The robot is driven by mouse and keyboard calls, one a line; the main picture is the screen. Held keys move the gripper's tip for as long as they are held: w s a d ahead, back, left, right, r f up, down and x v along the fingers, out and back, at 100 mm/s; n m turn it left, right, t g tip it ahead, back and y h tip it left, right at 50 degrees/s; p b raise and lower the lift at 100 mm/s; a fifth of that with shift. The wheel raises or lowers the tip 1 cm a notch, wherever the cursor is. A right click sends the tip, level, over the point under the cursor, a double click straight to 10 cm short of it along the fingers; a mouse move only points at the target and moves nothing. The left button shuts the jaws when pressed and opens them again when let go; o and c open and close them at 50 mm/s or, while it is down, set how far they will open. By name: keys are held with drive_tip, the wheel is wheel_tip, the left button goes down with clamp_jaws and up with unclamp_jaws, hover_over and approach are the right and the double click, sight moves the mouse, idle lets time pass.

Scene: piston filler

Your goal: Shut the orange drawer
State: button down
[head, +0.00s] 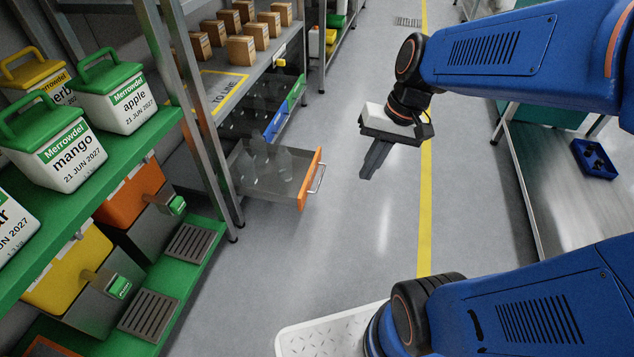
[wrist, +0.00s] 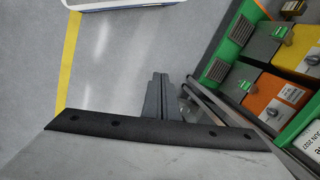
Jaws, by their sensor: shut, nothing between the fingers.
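The orange drawer (head: 311,178) stands pulled out from under the metal shelf in the head view, the lowest of the drawers there. Its front is orange with a metal bar handle (head: 318,179), and its grey tray holds some clear, hard-to-make-out items. My gripper (head: 368,175) is shut and empty. It hangs above the floor to the right of the drawer front, apart from it in the picture. In the wrist view my gripper (wrist: 157,78) points over the floor, with shelf posts close to its right. I cannot make out the orange drawer in the wrist view.
A blue-fronted drawer (head: 276,122) and a green-fronted one (head: 296,92) sit beyond the orange drawer. Metal shelf posts and a green rack (head: 205,245) stand at the left. A bench with a blue tray (head: 594,158) is at the right. The aisle floor (head: 370,240) is clear.

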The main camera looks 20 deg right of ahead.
drive_tip(key=w+f+m+g+y, duration=0.1)
drive_tip(key=w+f+m+y, duration=0.4)
drive_tip(key=w+f, duration=0.5)
drive_tip(key=w+f+m+g+y, duration=0.1)
drive_tip(key=w+f+m+y, duration=0.5)
drive_tip(key=w, duration=0.7)
drive_tip(key=w+d+f+m+t+y, duration=0.1)
drive_tip(key=w+d+f+m+t, duration=0.15)
drive_tip(key=f, duration=0.45)
drive_tip(key=w+d+f+m+t+y, duration=0.1)
drive_tip(key=w+d+f+t, duration=0.2)
drive_tip(key=f, duration=0.5)
drive_tip(key=m+t, duration=0.5)
drive_tip(key=m, duration=0.2)
approach(309, 180)
drive_tip(key=shift+h, duration=0.3)
drive_tip(key=x, duration=0.4)
drive_tip(key=r+x, duration=0.1)
drive_tip(key=x, duration=0.1)
drive_tip(key=shift+a, duration=0.25)
drive_tip(key=shift+w+a, duration=0.1)
